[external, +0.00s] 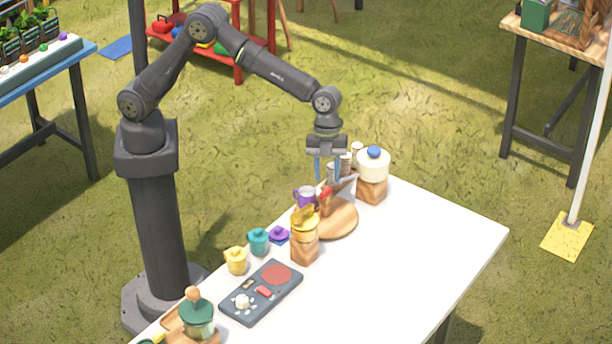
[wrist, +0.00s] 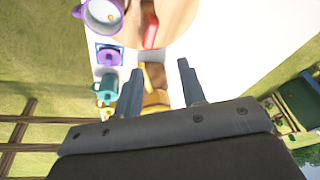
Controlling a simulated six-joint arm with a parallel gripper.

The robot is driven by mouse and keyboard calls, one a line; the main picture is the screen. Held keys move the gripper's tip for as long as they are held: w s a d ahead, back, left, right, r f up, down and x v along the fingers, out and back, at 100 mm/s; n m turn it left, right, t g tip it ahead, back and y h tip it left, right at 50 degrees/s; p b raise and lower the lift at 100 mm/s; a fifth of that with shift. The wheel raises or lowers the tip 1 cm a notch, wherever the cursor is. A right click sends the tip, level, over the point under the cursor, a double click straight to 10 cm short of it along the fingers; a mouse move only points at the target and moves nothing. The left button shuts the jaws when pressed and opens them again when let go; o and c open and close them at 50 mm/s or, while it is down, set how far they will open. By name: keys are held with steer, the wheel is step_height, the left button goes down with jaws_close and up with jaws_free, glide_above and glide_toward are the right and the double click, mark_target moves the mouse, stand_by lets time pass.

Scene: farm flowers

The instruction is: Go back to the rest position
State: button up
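My gripper (external: 327,170) points down over the far part of the white table, above a round wooden board (external: 340,220). In the wrist view my gripper (wrist: 160,78) shows two fingers spread apart with nothing held between them. A red-handled thing (external: 325,192) lies on or by the board just under the fingers, and it also shows in the wrist view (wrist: 150,32). My arm is bent and reaches forward from its column.
A purple mug (external: 306,197), a yellow-topped jar (external: 304,232) and a white jar with a blue knob (external: 373,168) stand close around my gripper. Small teal (external: 258,241) and yellow (external: 235,261) pots and a dark panel (external: 261,292) are nearer. The table's right side is clear.

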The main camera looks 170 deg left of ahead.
mark_target(325, 189)
steer(key=f+n, duration=0.2)
steer(key=f, duration=0.1)
steer(key=s+f+n+t, duration=0.1)
steer(key=f, duration=0.1)
steer(key=shift+d, duration=0.1)
steer(key=shift+s+d+f+n+y, duration=0.15)
steer(key=shift+s+f+n+y, duration=0.2)
steer(key=shift+f, duration=0.25)
steer(key=o, duration=0.6)
steer(key=shift+w+f, duration=0.1)
steer(key=shift+f, duration=0.05)
steer(key=o, duration=0.7)
steer(key=shift+w+r, duration=0.1)
steer(key=shift+r, duration=0.15)
steer(key=shift+o, duration=0.4)
steer(key=shift+r, duration=0.3)
steer(key=s+d+r+m+g, duration=0.3)
steer(key=d+r+m+g, duration=0.15)
steer(key=r+m, duration=0.6)
step_height(325, 189, down, 8)
steer(key=shift+s+d+f+n, duration=0.2)
steer(key=shift+s+d+n, duration=0.05)
steer(key=shift+n, duration=0.15)
steer(key=shift+r+t, duration=0.1)
steer(key=shift+t, duration=0.15)
